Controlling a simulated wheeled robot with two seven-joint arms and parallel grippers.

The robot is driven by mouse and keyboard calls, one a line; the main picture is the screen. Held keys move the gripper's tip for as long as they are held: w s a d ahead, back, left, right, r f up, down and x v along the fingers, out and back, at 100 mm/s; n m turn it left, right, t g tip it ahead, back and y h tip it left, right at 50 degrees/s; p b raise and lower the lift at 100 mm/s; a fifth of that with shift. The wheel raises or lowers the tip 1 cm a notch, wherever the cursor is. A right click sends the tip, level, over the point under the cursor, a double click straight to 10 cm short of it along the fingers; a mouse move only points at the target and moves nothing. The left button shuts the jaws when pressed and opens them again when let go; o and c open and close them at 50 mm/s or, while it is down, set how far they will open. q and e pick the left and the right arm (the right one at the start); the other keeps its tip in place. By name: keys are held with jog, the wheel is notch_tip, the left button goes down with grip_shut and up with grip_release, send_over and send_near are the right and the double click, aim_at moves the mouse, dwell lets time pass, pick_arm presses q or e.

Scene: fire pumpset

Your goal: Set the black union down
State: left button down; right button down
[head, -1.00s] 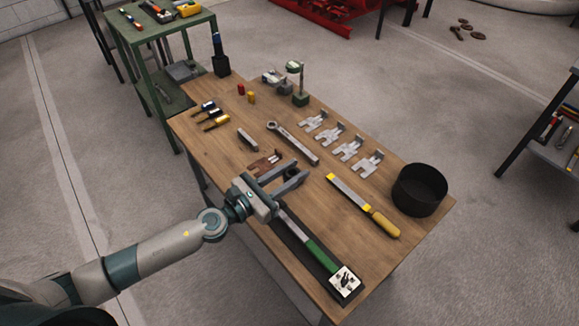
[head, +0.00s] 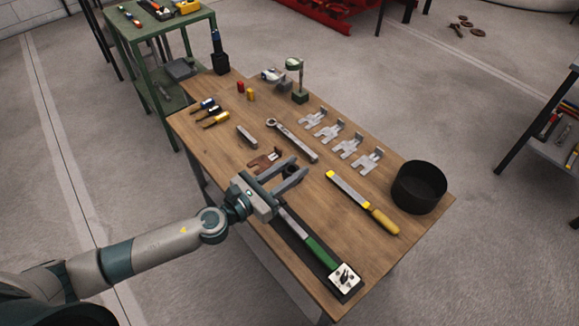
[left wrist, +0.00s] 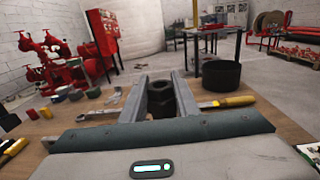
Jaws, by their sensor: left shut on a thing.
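The black union (head: 291,171) is a small dark ring-shaped fitting between the fingers of my left gripper (head: 286,173), near the middle of the wooden table (head: 225,165). My left gripper is shut on it. In the left wrist view the union (left wrist: 160,99) stands between the two grey fingers, with its round opening facing up. The fingers hide part of its sides. I cannot tell whether its underside touches the table. My right gripper is not in view.
A torque wrench with a green grip (head: 321,252) lies in front of the gripper. A yellow-handled file (head: 376,216) and a black round bin (head: 419,187) are to the right. A rust-brown shim (head: 264,161) lies close behind. Grey slotted shims (head: 348,147) and a spanner (head: 296,142) lie farther back.

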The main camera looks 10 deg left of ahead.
pick_arm(q)
jog(key=s+a+r+n+t+y, duration=0.3)
jog(key=s+a+r+n+y, duration=0.4)
jog(key=s+a+r+y, duration=0.2)
jog(key=s+r+y, duration=0.1)
jog(key=s, duration=0.1)
jog(key=shift+s+a+y, duration=0.3)
jog(key=shift+s, duration=0.1)
jog(key=shift+d, duration=0.1)
